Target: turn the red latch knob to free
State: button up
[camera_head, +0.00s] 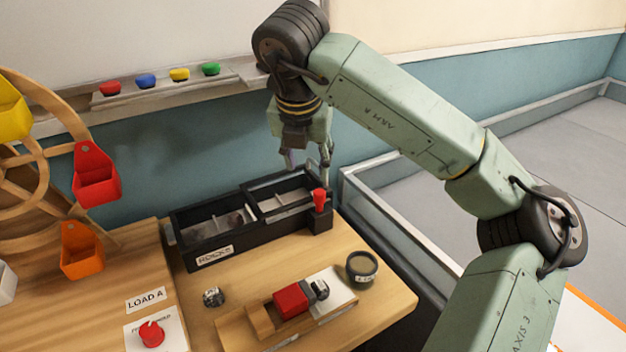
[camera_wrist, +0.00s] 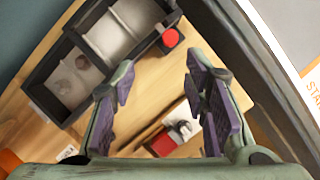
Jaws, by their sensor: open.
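The red latch knob (camera_head: 151,333) sits on a white card (camera_head: 136,340) at the lower left of the head view, on the wooden board below the LOAD A label. The card's small print is only partly legible, and I cannot tell exactly where the knob points. The knob does not show in the wrist view. My gripper (camera_head: 307,158) is open and empty, pointing down above the right part of the black box, far up and right of the knob. In the wrist view, my gripper's fingers (camera_wrist: 158,75) are spread apart with nothing between them.
The black ROCKS box (camera_head: 225,249) has a red-topped post (camera_head: 320,200) at its corner, near my gripper. A red block (camera_head: 291,300) on a wooden base, a round dark cup (camera_head: 362,266) and a small rock (camera_head: 213,297) stand nearby. A wheel with coloured buckets (camera_head: 97,178) rises at left.

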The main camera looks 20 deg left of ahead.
aim_at(320, 192)
jog(key=x, duration=0.3)
jog(key=d+p+x, duration=0.1)
jog(key=x, duration=0.3)
jog(key=w+p+x, duration=0.1)
jog(key=x, duration=0.3)
jog(key=shift+d+r, duration=0.15)
jog(key=shift+d, duration=0.05)
jog(key=shift+c, duration=0.2)
grip_shut()
